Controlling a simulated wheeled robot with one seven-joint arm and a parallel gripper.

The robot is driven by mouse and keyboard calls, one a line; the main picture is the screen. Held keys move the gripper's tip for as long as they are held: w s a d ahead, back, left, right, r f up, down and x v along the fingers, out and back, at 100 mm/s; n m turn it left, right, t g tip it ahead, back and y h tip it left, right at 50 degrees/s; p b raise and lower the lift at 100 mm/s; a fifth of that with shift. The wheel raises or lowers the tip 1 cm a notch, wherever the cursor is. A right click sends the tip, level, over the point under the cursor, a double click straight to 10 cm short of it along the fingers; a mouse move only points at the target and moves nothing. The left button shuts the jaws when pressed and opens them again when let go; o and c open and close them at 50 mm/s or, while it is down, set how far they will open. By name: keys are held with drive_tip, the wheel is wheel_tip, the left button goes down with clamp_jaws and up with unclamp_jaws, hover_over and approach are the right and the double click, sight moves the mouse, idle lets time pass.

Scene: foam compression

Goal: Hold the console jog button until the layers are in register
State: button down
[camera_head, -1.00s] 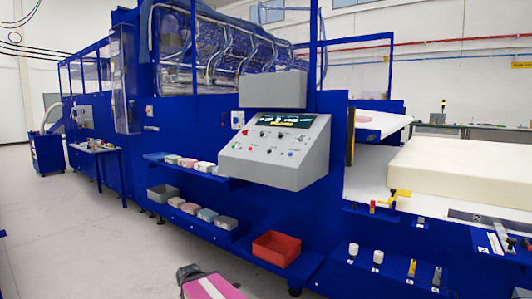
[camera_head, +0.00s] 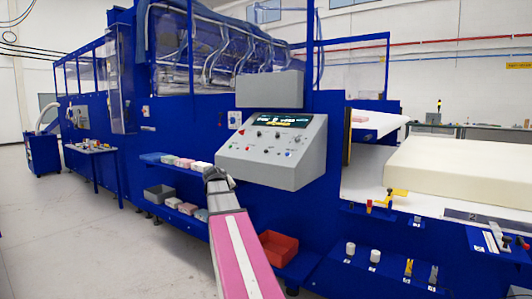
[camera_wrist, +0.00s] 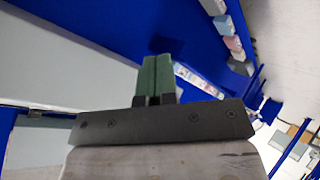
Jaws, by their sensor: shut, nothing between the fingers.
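The grey console (camera_head: 268,165) has a sloped face with a lit display (camera_head: 283,121) and several small knobs and coloured buttons, including a blue one (camera_head: 288,154). Which of them is the jog button I cannot tell. My gripper (camera_head: 214,174) is at the console's lower left corner in the head view, and its tip is too small there to tell touching from apart. In the wrist view the green fingers of my gripper (camera_wrist: 157,58) are together and empty. A large pale grey surface, likely the console (camera_wrist: 60,70), fills the left of that view; no buttons show there.
Blue shelves with small foam blocks (camera_head: 184,162) and a grey bin (camera_head: 160,194) lie left of and below the console. A red bin (camera_head: 279,249) is below it. A thick cream foam slab (camera_head: 460,170) lies on the conveyor at right.

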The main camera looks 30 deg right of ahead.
sight(266, 151)
drive_tip(key=d+r+h, duration=0.1)
drive_tip(key=d+r, duration=0.3)
drive_tip(key=r, duration=0.5)
drive_tip(key=d+r+t+h, duration=0.1)
drive_tip(key=d+r+h, duration=0.1)
drive_tip(key=d+r, duration=0.3)
drive_tip(key=d+r+m+h, duration=0.1)
drive_tip(key=d+r, duration=0.4)
drive_tip(key=r, duration=0.8)
drive_tip(key=shift+r+h, duration=0.3)
drive_tip(key=shift+h, duration=0.4)
drive_tip(key=shift+w+d+f, duration=0.3)
drive_tip(key=shift+d+f, duration=0.4)
drive_tip(key=shift+f, duration=0.55)
drive_tip(key=shift+w+d+f, duration=0.25)
drive_tip(key=shift+d+f, duration=0.4)
drive_tip(key=shift+f, duration=0.65)
drive_tip(key=shift+w+d+f, duration=0.3)
drive_tip(key=shift+d+f, duration=0.4)
drive_tip(key=shift+f, duration=0.55)
drive_tip(key=shift+d+f, duration=0.2)
drive_tip(key=shift+f, duration=0.15)
